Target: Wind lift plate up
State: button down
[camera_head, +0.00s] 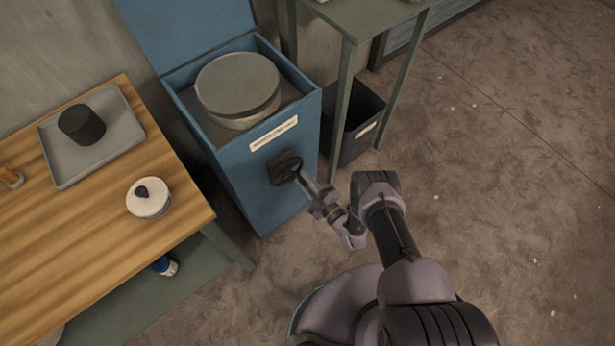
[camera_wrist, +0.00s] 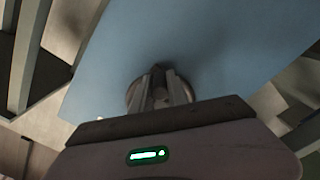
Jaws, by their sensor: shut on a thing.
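A blue cabinet (camera_head: 258,178) with its lid raised stands at the upper middle of the head view. A thick round grey piece (camera_head: 238,84) sits in its open top, standing above the rim; I cannot tell whether it is the lift plate or rests on it. A dark handwheel (camera_head: 284,168) is on the cabinet's front, below a white label. My gripper (camera_head: 297,176) reaches it from the lower right and is shut on it. In the wrist view, my gripper's fingers (camera_wrist: 160,88) close over the round wheel (camera_wrist: 133,92) against the blue panel, hiding much of it.
A wooden table (camera_head: 70,245) at left holds a grey tray (camera_head: 62,160) with a dark cylinder (camera_head: 82,126) and a white lidded pot (camera_head: 149,199). A dark bin (camera_head: 352,118) stands beside the cabinet under a green table (camera_head: 362,18). The floor at right is clear.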

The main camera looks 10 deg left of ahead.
aim_at(274, 185)
jog(key=m, duration=0.1)
jog(key=s+a+m, duration=0.1)
jog(key=m, duration=0.1)
jog(key=s+a+f+m, duration=0.1)
jog(key=m, duration=0.1)
jog(key=shift+b, duration=0.4)
jog(key=m, duration=0.1)
jog(key=s+a+m, duration=0.1)
jog(key=m, duration=0.3)
jog(key=s+a+m, duration=0.1)
jog(key=shift+s+r+m, duration=0.2)
jog(key=shift+m, duration=0.2)
jog(key=m, duration=0.2)
jog(key=s+a+r+m+p, duration=0.1)
jog(key=m, duration=0.1)
jog(key=s+r+m+p, duration=0.1)
jog(key=m, duration=0.1)
jog(key=shift+a, duration=0.35)
jog(key=m, duration=0.1)
jog(key=r+m+p, duration=0.1)
jog(key=shift+s+a+r+m, duration=0.1)
jog(key=shift+s+a+m, duration=0.15)
jog(key=shift+m, duration=0.15)
jog(key=shift+s+a+r+m+p, duration=0.1)
jog(key=shift+r+m+p, duration=0.3)
jog(key=shift+m, duration=0.4)
jog(key=shift+s+r+m+p, duration=0.1)
jog(key=shift+r+m+p, duration=0.2)
jog(key=shift+m, duration=0.5)
